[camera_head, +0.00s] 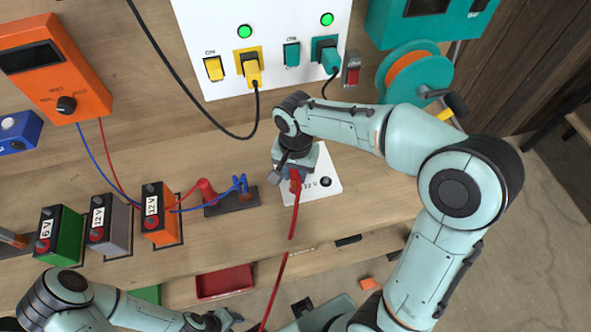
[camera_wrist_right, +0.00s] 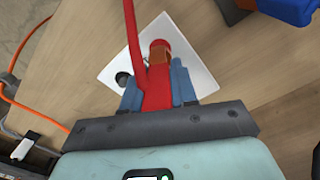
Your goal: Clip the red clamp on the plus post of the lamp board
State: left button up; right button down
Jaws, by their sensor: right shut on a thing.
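My right gripper (camera_wrist_right: 158,95) is shut on the red clamp (camera_wrist_right: 157,78), whose red cable runs off toward the table's front edge in the head view. In the right wrist view a red cap-like end shows at the clamp's tip over the board (camera_wrist_right: 204,78); whether the clamp grips a post there I cannot tell. The black post (camera_head: 326,182) is bare beside it. My left gripper (camera_head: 225,318) is low in the head view; its jaws are too small to read.
A dark holder (camera_head: 232,203) with a blue clamp (camera_head: 238,185) stands left of the board. Orange (camera_head: 159,222), grey (camera_head: 108,226) and green (camera_head: 60,236) batteries stand further left. An orange meter (camera_head: 62,62) and a white panel (camera_head: 212,30) are behind.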

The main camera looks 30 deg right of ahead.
pick_arm(q)
jog(key=shift+s+f+b, duration=0.5)
jog(key=shift+f+b, duration=0.05)
jog(key=shift+f, duration=0.2)
pick_arm(e)
jog(key=shift+f, duration=1.05)
jog(key=c, duration=0.8)
grip_release()
pick_arm(q)
jog(key=shift+w+r+p, duration=0.45)
jog(key=shift+r, duration=0.15)
jog(key=shift+w+r+p, duration=0.4)
jog(key=shift+r+p, duration=0.05)
jog(key=shift+r, duration=0.15)
pick_arm(e)
notch_tip(320, 180, up, 14)
jog(key=shift+f, duration=0.25)
